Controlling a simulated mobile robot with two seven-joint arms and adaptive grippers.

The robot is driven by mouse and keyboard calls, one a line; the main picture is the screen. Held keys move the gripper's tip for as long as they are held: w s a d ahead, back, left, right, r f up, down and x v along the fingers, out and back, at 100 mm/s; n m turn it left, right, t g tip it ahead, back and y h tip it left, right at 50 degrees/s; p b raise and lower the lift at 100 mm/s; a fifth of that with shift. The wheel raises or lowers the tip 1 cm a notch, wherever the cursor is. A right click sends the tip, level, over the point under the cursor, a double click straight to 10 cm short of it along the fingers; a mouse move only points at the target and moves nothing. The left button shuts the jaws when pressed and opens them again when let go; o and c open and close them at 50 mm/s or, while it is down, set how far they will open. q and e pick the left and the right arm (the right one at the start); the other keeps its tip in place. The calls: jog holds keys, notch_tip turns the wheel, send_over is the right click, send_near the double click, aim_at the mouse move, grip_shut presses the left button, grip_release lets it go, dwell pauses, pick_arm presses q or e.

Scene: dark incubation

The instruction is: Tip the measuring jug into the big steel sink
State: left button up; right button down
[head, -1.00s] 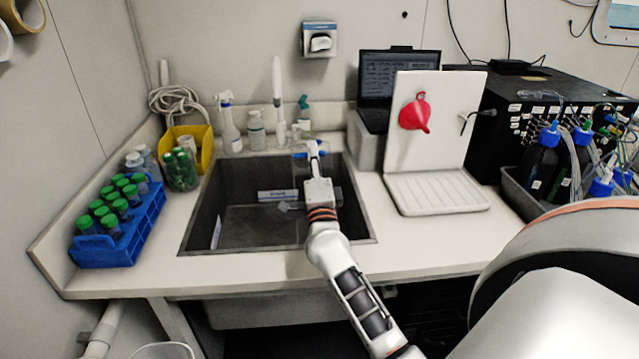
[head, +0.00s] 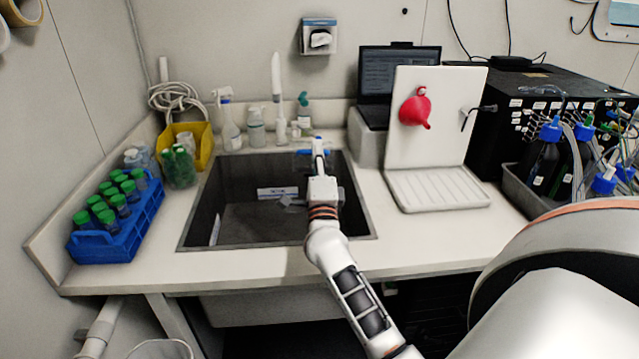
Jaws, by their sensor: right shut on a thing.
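The big steel sink (head: 190,228) is a dark, deep basin set in the white counter. My right arm reaches over its front edge from below, and my right gripper (head: 318,150) is over the back part of the sink. It is shut on what looks like the measuring jug (head: 303,153), a clear thing with blue on it. The gripper and wrist hide much of it, so its tilt and any contents cannot be told. My left gripper is out of view.
Several bottles (head: 256,128) stand behind the sink. A blue rack (head: 118,236) of green-capped bottles and a yellow bin (head: 203,145) stand left. A white drying board (head: 438,190) with a red funnel (head: 416,107) stands right. The counter between sink and board is clear.

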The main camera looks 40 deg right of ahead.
aim_at(331, 161)
jog(key=m, duration=0.1)
jog(key=d+f+m+g+h+b, duration=0.1)
jog(key=shift+s+f+m, duration=0.2)
jog(key=shift+s+m, duration=0.1)
jog(key=shift+s+d+m, duration=0.1)
jog(key=shift+d+m, duration=0.05)
jog(key=shift+m, duration=0.15)
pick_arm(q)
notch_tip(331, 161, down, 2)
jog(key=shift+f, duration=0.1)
pick_arm(e)
jog(key=m+b, duration=0.1)
jog(key=f+m+g+h, duration=0.1)
jog(key=d+f+m+b, duration=0.1)
jog(key=m, duration=0.1)
jog(key=shift+s+f+g+h+b, duration=0.25)
jog(key=shift+s+g+h+b, duration=0.05)
jog(key=shift+g, duration=0.1)
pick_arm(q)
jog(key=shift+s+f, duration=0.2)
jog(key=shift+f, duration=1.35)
pick_arm(e)
jog(key=shift+s+d+f+m+g, duration=0.1)
jog(key=shift+d+f+m+g, duration=0.1)
jog(key=shift+m, duration=0.25)
jog(key=shift+s+d+f+m+g, duration=0.1)
jog(key=shift+m+g, duration=0.1)
jog(key=shift+m, duration=0.25)
